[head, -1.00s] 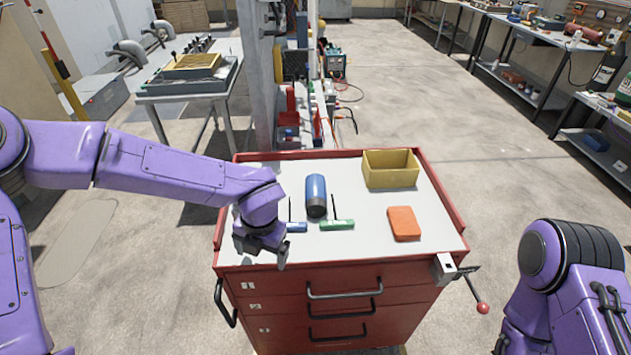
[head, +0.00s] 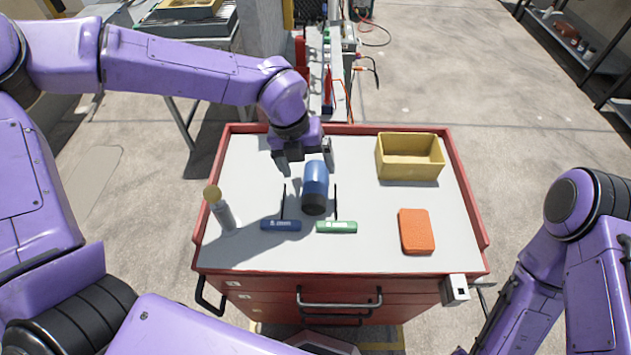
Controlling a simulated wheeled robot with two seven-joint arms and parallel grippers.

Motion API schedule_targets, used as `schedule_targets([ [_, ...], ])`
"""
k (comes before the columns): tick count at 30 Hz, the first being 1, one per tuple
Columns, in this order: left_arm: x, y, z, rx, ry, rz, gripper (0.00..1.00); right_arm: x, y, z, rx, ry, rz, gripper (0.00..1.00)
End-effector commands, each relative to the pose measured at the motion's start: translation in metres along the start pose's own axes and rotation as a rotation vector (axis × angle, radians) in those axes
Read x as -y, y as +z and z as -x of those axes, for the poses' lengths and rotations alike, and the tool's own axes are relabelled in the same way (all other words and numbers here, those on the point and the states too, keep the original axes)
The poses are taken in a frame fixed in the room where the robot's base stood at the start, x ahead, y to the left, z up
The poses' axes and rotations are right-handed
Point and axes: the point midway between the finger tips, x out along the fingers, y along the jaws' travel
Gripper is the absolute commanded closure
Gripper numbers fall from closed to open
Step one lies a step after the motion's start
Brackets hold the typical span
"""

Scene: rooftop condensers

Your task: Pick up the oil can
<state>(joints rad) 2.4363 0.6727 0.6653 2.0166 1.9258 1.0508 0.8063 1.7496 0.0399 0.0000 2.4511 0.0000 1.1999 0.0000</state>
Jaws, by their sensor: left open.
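A blue cylinder with a dark near end (head: 315,180) rests on the grey top of the red tool cabinet; it seems to lie on its side. I take it for the oil can, though no label is readable. My left gripper (head: 309,157) is open and empty, pointing down at the cylinder's far end, its fingers apart to either side. I cannot tell whether it touches the cylinder. My right arm shows at the right, but its gripper is out of frame.
A grey bottle with a tan cap (head: 222,212) stands at the left. A yellow bin (head: 409,157) and an orange block (head: 416,231) are at the right. The cabinet rim (head: 466,200) is raised.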

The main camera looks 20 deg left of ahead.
Motion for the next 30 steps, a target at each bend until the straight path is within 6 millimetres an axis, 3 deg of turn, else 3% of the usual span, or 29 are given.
schedule_targets([
  [9, -0.001, -0.004, -0.050, -0.002, 0.003, -0.003, 0.08, -0.001, -0.006, 0.013, -0.002, -0.001, -0.001, 1.00],
  [17, 0.000, -0.003, -0.058, 0.000, 0.000, -0.003, 0.08, -0.001, -0.006, 0.013, -0.001, -0.001, 0.000, 1.00],
  [18, 0.000, -0.003, -0.058, 0.000, 0.000, -0.003, 0.11, -0.001, -0.006, 0.013, -0.001, -0.001, 0.000, 1.00],
  [20, 0.000, -0.003, -0.058, 0.000, 0.000, -0.004, 0.31, -0.001, -0.006, 0.013, -0.001, -0.001, 0.000, 1.00],
  [24, 0.000, -0.003, -0.058, 0.000, 0.000, -0.004, 0.76, -0.001, -0.006, 0.013, -0.001, -0.001, 0.000, 1.00],
  [25, 0.000, -0.003, -0.058, 0.000, 0.000, -0.004, 0.81, -0.001, -0.006, 0.013, -0.001, -0.001, 0.000, 1.00],
  [30, 0.000, -0.003, -0.057, 0.001, -0.001, -0.004, 0.81, -0.001, -0.006, 0.013, -0.001, -0.001, 0.000, 1.00],
])
